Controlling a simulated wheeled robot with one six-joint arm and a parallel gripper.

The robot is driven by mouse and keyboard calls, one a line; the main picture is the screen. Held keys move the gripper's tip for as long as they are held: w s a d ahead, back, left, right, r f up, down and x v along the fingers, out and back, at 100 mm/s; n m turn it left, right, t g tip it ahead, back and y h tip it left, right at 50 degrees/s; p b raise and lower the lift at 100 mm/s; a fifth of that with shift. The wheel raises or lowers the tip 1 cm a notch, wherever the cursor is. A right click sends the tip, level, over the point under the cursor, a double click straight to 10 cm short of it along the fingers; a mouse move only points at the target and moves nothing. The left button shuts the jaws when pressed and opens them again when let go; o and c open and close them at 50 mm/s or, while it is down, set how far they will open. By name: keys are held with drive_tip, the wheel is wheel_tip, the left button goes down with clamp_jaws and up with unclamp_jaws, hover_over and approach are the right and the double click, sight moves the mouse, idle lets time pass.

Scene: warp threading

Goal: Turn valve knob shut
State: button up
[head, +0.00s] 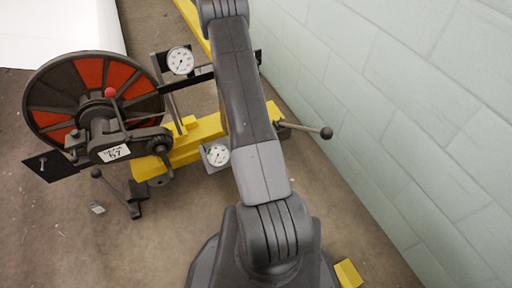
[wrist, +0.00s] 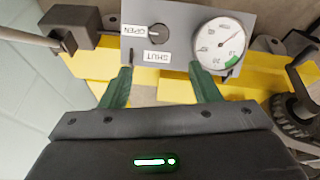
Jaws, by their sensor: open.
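The valve knob (wrist: 158,33) is a dark round knob on a grey panel (wrist: 185,22) in the wrist view. Its white mark points left, toward the upside-down OPEN label (wrist: 133,29). The SHUT label (wrist: 157,57) is just below the knob. A round white gauge (wrist: 220,45) with a green sector is on the panel to the right. My gripper (wrist: 160,69) is open and empty, its two green fingers below the panel's lower edge in the picture, apart from the knob. In the head view my arm hides the gripper and knob; the panel's gauge (head: 217,155) shows.
A yellow beam (head: 195,140) carries the panel. A lever with a ball end (head: 326,132) juts right toward the block wall (head: 420,120). A large red and black wheel (head: 88,75), a second gauge (head: 180,60) and another lever (head: 97,173) are at left.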

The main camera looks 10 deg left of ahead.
drive_tip(key=b+x, duration=0.3)
drive_tip(key=x, duration=1.1)
drive_tip(key=shift+w+f, duration=0.1)
drive_tip(key=shift+f, duration=0.2)
drive_tip(key=c, duration=1)
